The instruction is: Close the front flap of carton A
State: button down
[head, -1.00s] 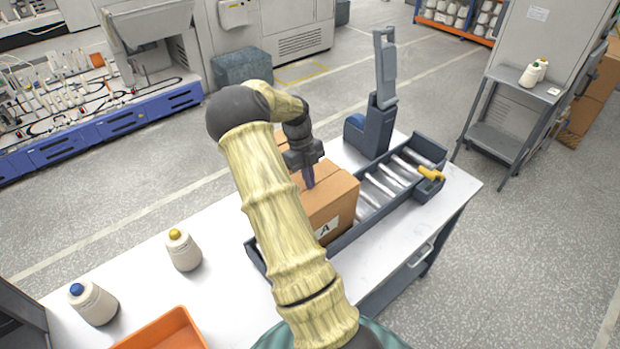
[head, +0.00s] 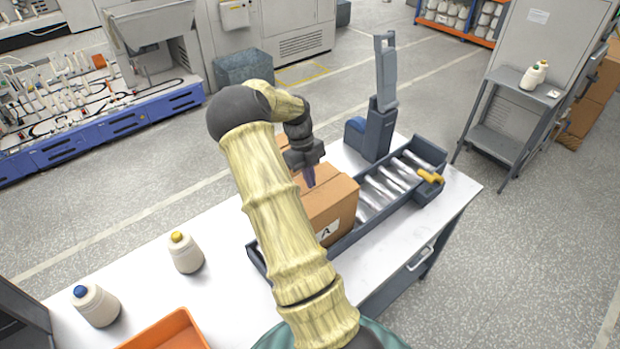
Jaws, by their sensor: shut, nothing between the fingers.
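Carton A (head: 343,207) is a brown cardboard box with a white label marked "A" on its near side. It sits on the roller conveyor on the white table. Its top right part looks flat, with a seam across it. A small brown piece (head: 281,140) shows behind my arm; I cannot tell whether it is a raised flap. My gripper (head: 310,180) is shut and empty, pointing down at the carton's top. I cannot tell whether the fingertips touch the cardboard. My arm hides the carton's left part, so the front flap's state is unclear.
The conveyor (head: 433,192) has bare rollers right of the carton and a yellow piece (head: 430,176) at its end. A tall dark grey device (head: 379,125) stands behind it. Two yarn cones (head: 187,256) (head: 96,306) and an orange tray (head: 166,330) are at the left.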

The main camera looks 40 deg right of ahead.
jog(key=p+v, duration=0.2)
jog(key=v, duration=0.1)
jog(key=shift+s+r, duration=0.1)
jog(key=shift+r, duration=0.15)
jog(key=w+f+b, duration=0.1)
jog(key=w+b, duration=0.3)
jog(key=w, duration=0.4)
jog(key=shift+w+f, duration=0.2)
jog(key=shift+w, duration=0.1)
jog(key=shift+a, duration=0.1)
dwell(0.4)
